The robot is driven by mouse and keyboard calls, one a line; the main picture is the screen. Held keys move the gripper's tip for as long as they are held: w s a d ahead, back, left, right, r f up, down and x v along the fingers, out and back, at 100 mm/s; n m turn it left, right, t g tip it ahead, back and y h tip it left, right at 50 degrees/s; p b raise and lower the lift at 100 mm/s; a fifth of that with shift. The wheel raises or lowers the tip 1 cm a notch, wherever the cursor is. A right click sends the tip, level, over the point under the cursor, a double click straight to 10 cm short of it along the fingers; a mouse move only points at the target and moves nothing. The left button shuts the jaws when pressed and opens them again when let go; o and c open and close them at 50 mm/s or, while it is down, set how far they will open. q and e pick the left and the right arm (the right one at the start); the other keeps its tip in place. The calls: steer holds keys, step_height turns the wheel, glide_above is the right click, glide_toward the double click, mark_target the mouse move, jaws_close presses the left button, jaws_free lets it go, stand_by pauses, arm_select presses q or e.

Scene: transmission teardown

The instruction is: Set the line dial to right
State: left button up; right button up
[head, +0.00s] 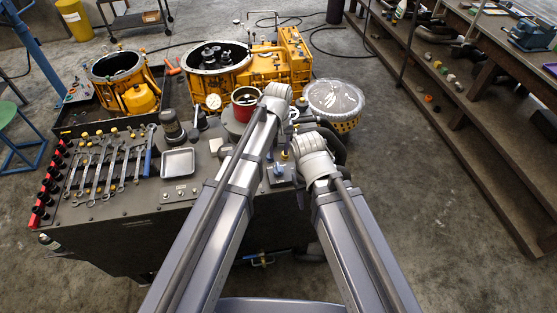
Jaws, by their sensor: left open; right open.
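The grey workbench (110,208) stands in front of me with fittings on its top and front edge. I cannot single out the line dial; part of the bench top is hidden behind my arms. A small blue-handled fitting (279,168) shows beside my arms. My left gripper (289,128) is open over the right part of the bench, mostly hidden behind its own arm. My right gripper (300,174) is open, lower and closer to me, also mostly covered by arm links. I see nothing held in either, and cannot tell whether they touch anything.
Wrenches (105,165) and a small metal tray (178,163) lie on the bench's left part. A red-rimmed pot (245,97) and a film-covered yellow drum (338,100) stand beyond my arms. Yellow housings (283,66) are behind. Floor (410,190) on the right is clear.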

mark_target(278, 167)
arm_select(q)
steer(key=shift+f, duration=0.15)
step_height(278, 167, down, 8)
steer(key=b, duration=0.7)
steer(key=shift+b, duration=0.4)
steer(key=shift+r, duration=0.25)
jaws_close()
